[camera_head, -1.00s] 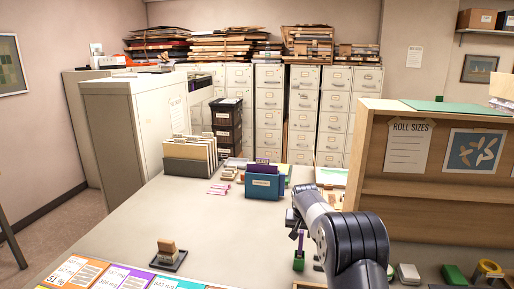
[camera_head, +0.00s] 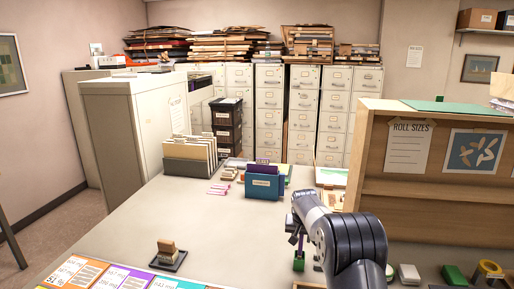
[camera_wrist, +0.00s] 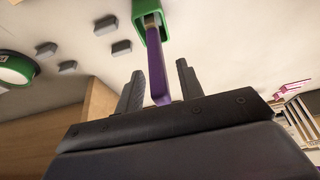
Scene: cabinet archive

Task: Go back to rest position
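My gripper (camera_wrist: 160,85) is open in the wrist view, with its two dark fingers apart. A purple handle-like piece (camera_wrist: 156,68) stands in a green holder (camera_wrist: 153,25) and shows between the fingers, with a visible gap on the right side. In the head view, my dark arm reaches in from the lower right, and its end is above the green holder (camera_head: 299,263) and the purple piece (camera_head: 301,243). The fingers are mostly hidden there by my wrist.
A wooden shelf unit (camera_head: 375,165) stands close to the right of my arm. A blue file box (camera_head: 262,187), a folder rack (camera_head: 188,166) and a stamp on a dark pad (camera_head: 167,255) are on the table. The table's left middle (camera_head: 150,215) is clear.

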